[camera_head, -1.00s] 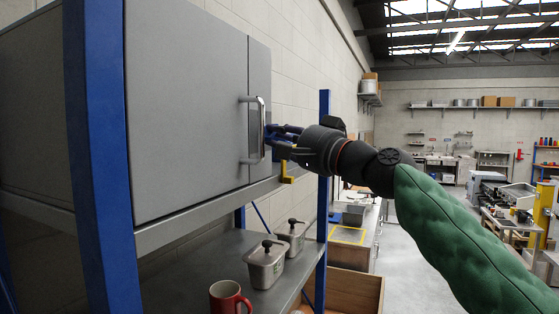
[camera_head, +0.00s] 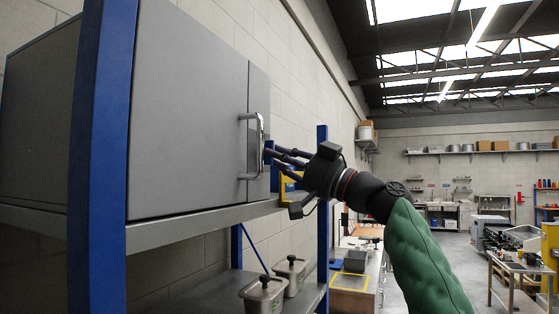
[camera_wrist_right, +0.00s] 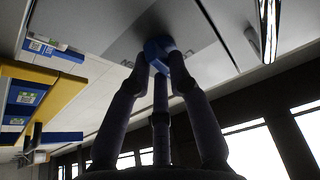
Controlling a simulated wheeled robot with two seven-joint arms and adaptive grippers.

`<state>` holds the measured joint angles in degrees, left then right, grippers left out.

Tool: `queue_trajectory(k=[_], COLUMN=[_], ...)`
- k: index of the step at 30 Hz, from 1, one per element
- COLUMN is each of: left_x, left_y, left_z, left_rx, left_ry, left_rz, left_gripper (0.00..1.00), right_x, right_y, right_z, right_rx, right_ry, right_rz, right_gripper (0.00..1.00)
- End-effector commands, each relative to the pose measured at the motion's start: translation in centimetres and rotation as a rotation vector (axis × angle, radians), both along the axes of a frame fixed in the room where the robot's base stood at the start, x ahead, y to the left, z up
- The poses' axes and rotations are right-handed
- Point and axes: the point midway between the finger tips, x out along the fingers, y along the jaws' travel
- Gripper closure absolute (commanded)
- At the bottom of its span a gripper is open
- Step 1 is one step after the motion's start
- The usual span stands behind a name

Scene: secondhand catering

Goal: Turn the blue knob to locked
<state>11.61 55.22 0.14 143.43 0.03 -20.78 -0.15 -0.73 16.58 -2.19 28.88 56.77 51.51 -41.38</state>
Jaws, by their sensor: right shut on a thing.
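The blue knob (camera_head: 268,152) is on the narrow right-hand panel of a grey cabinet (camera_head: 190,110), just right of the metal door handle (camera_head: 256,145). In the right wrist view the knob (camera_wrist_right: 157,50) shows between my fingertips. My right gripper (camera_head: 277,154) reaches in from the right, its dark fingers shut on the knob; the fingertips also show in the wrist view (camera_wrist_right: 158,76). The fingers partly cover the knob, and I cannot read its pointer or any locked mark. My left gripper is not in view.
A blue rack post (camera_head: 322,215) stands just behind my right wrist. A yellow part (camera_head: 289,188) sits below the knob at the shelf edge. Lidded metal containers (camera_head: 263,294) stand on the lower shelf.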

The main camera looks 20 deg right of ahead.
Motion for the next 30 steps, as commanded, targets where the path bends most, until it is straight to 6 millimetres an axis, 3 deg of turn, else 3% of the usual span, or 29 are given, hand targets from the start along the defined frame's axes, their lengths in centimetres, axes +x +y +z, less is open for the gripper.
queue_trajectory(k=[12,27,28,30], left_x=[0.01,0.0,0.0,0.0], left_y=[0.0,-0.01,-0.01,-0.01], left_z=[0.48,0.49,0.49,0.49], left_rx=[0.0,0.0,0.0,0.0], left_ry=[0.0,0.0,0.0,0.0], left_rz=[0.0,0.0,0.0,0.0], left_gripper=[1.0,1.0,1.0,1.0], right_x=[0.04,0.04,0.04,0.04], right_y=[-0.15,-0.17,-0.17,-0.16], right_z=[0.23,0.23,0.23,0.22], right_rx=[-0.119,-0.131,-0.131,-0.131], right_ry=[-0.11,-0.122,-0.122,-0.12], right_rz=[-0.002,-0.003,-0.003,-0.003], right_gripper=[1.0,1.0,0.75,0.56])
